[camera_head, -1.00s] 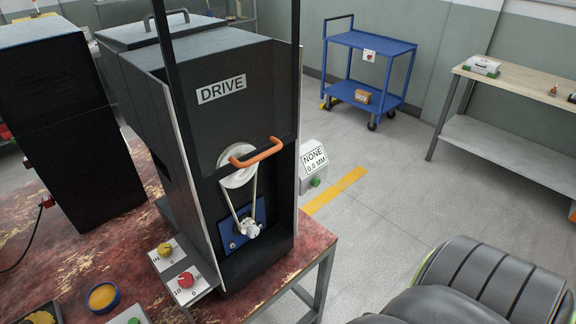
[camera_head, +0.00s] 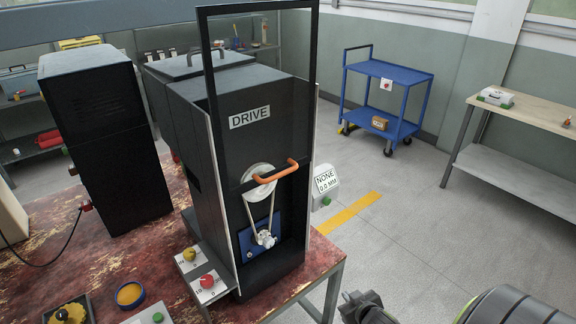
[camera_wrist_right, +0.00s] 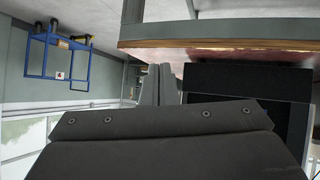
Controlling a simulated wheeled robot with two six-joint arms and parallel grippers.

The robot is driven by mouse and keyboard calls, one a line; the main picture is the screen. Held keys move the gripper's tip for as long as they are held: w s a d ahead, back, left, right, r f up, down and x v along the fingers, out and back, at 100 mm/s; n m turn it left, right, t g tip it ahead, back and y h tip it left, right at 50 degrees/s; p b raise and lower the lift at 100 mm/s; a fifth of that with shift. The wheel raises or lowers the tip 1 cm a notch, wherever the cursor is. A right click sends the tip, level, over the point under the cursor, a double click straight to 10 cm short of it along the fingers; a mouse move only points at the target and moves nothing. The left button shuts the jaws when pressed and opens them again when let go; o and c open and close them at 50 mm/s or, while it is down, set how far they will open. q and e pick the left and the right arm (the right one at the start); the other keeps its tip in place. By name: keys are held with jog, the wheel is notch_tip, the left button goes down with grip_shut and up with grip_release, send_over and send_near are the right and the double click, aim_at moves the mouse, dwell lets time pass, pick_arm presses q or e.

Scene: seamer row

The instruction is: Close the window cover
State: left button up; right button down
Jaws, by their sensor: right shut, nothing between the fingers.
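The black drive machine (camera_head: 275,125) labelled DRIVE stands on the red worn table. Its window cover is a tall black frame (camera_head: 204,60) that rises well above the machine's top. An orange handle (camera_head: 271,174) crosses the front below the label. A pale pulley (camera_head: 258,181), a belt and a blue plate (camera_head: 250,240) show openly in the front. My right gripper (camera_head: 360,300) is at the bottom edge in the head view, right of the table and apart from the handle. In the right wrist view its grey fingers (camera_wrist_right: 162,84) are together and empty. My left gripper is not in view.
A yellow knob (camera_head: 190,254) and a red knob (camera_head: 207,281) sit at the machine's front left. A grey gauge box (camera_head: 326,183) is on its right side. A dark cabinet (camera_head: 105,140) stands to the left. Open floor lies to the right, before a blue cart (camera_head: 390,75).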

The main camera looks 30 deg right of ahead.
jog(key=w+a+r+t+p, duration=0.1)
jog(key=w+r+t, duration=0.15)
jog(key=r, duration=0.75)
jog(key=w+a+r+t+p, duration=0.15)
jog(key=w+r, duration=0.25)
jog(key=r, duration=0.6)
jog(key=n+t+y+p, duration=0.2)
jog(key=t+y, duration=0.3)
send_near(271, 142)
jog(key=w+p, duration=0.1)
jog(key=w, duration=0.1)
jog(key=w+p, duration=0.2)
jog(key=w, duration=0.1)
jog(key=shift+a+r, duration=0.15)
jog(key=shift+r, duration=0.1)
notch_tip(271, 142, down, 3)
jog(key=shift+s+f+p, duration=0.1)
jog(key=shift+f+p, duration=0.1)
jog(key=shift+p, duration=0.4)
jog(key=shift+s+f, duration=0.3)
jog(key=shift+f, duration=0.15)
jog(key=shift+w, duration=0.15)
jog(key=shift+f, duration=0.1)
